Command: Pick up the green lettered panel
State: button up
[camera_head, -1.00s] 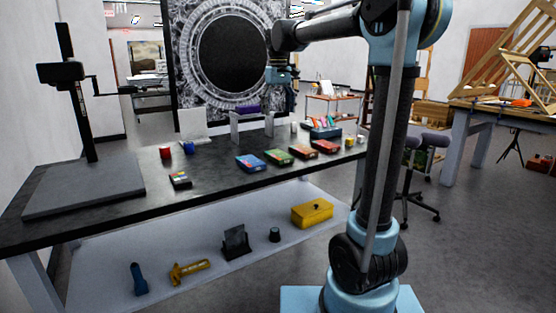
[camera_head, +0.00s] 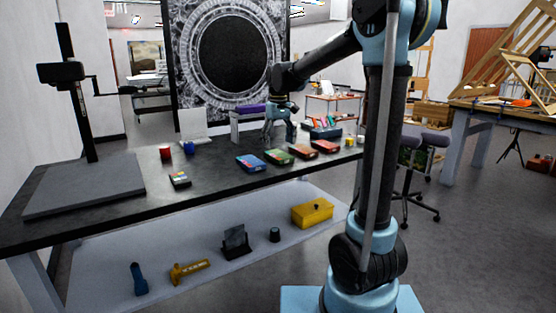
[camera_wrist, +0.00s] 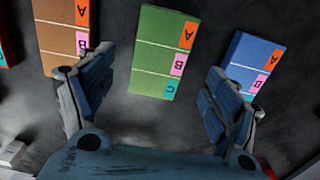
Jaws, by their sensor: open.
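The green lettered panel (camera_wrist: 160,55) lies flat on the dark table, with tabs marked A, B and C along its right edge in the wrist view. In the head view the green panel (camera_head: 278,157) lies between a blue panel and an orange-brown one. My gripper (camera_wrist: 148,100) is open and empty, its fingers spread to either side of the green panel's near end in the picture. In the head view my gripper (camera_head: 278,138) is above the table near the panels. I cannot tell its exact height.
The blue panel (camera_wrist: 255,62) lies right of the green one and the orange-brown panel (camera_wrist: 62,38) lies left, with narrow gaps between. A red panel (camera_head: 325,146) and a holder with colourful items (camera_head: 326,132) are farther right. The table front (camera_head: 215,190) has free room.

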aim_at(279, 154)
jog(key=shift+s+d+f, duration=0.15)
jog(key=shift+f, duration=2.2)
jog(key=c, duration=1.2)
